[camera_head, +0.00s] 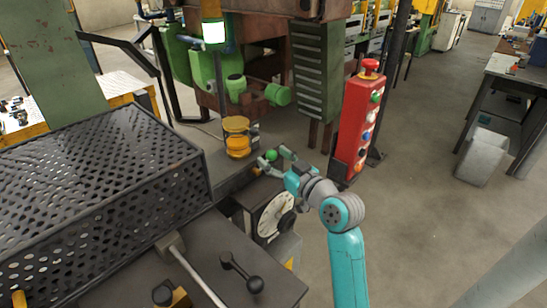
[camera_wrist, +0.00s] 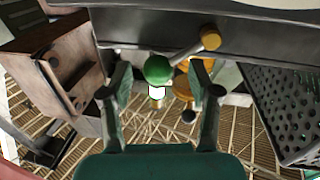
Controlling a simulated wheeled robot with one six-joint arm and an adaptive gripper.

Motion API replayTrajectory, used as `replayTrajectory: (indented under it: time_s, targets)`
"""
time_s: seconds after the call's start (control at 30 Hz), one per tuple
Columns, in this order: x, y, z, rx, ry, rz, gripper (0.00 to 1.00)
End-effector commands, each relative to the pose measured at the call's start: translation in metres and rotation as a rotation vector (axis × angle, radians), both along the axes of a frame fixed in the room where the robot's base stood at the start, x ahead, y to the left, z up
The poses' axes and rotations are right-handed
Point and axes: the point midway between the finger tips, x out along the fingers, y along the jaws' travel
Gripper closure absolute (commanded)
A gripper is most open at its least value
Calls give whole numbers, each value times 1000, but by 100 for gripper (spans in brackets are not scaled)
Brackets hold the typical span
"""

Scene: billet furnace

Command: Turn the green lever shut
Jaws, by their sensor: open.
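The green lever shows as a round green knob (camera_head: 271,155) at the edge of the machine, just right of a yellow stacked cylinder (camera_head: 237,137). In the wrist view the green knob (camera_wrist: 158,69) is near the middle, and a pale rod runs from beside it up right to an orange end (camera_wrist: 210,38). My gripper (camera_head: 272,157) is open, with its two fingers spread to either side of the knob. In the wrist view a gap shows between the knob and each finger of my gripper (camera_wrist: 160,75). The lever's mount is not clear.
A red button box (camera_head: 357,125) stands close right of my gripper. A round white dial (camera_head: 274,217) is below it, near my arm. A black perforated cage (camera_head: 110,180) fills the left. A black-knobbed handle (camera_head: 240,271) is in front. The floor at right is mostly clear.

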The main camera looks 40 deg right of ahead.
Motion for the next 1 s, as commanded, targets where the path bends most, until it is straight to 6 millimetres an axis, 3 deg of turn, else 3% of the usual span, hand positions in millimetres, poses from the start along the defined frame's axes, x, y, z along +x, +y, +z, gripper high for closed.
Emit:
replayTrajectory:
  time_s: [0.4,0.6,0.67,1.0]
  targets:
    - [8,-1,0,0,0,0,38]
    - [8,-1,0,0,1,0,88]
    - [8,-1,0,0,1,1,100]
    - [8,-1,-3,2,8,0,100]
